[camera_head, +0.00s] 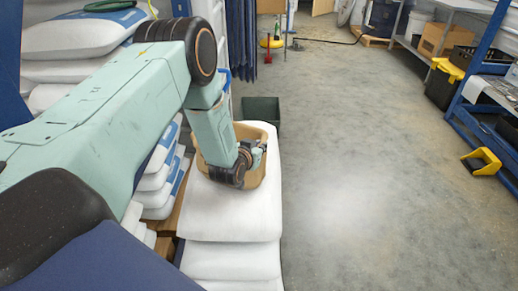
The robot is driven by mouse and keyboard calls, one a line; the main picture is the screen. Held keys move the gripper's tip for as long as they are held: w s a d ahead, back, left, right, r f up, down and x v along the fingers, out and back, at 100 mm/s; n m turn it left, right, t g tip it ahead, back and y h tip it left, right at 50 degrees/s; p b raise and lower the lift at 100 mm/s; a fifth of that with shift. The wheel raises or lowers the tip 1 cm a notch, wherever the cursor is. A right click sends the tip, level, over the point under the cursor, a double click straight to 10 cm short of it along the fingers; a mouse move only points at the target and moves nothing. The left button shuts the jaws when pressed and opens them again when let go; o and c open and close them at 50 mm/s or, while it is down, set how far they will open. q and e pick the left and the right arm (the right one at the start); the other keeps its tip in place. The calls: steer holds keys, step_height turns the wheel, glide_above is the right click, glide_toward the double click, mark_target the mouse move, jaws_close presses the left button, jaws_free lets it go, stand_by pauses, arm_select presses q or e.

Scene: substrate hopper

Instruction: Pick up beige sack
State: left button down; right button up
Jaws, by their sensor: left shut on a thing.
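The beige sack (218,172) is a small tan thing on top of a stack of white sacks (240,215) in the middle of the head view. My left arm comes in from the left and reaches down over it. My left gripper (257,157) is at the sack, shut on it. The wrist covers much of the sack's middle, and the fingertips are largely hidden. I cannot tell whether the sack still rests on the white sack below. My right gripper is not in view.
More white and blue sacks (70,38) are piled at the left. A dark green bin (262,108) stands behind the stack. The grey floor (380,170) to the right is open. A yellow-and-black object (482,162) lies near a blue rack at the right.

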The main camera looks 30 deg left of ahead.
arm_select(q)
steer(key=shift+s+d+r, duration=0.15)
steer(key=shift+s+r, duration=0.1)
steer(key=shift+f, duration=0.1)
steer(key=c, duration=1.8)
jaws_free()
steer(key=shift+f, duration=0.25)
steer(key=shift+o, duration=2.1)
steer(key=shift+r, duration=0.15)
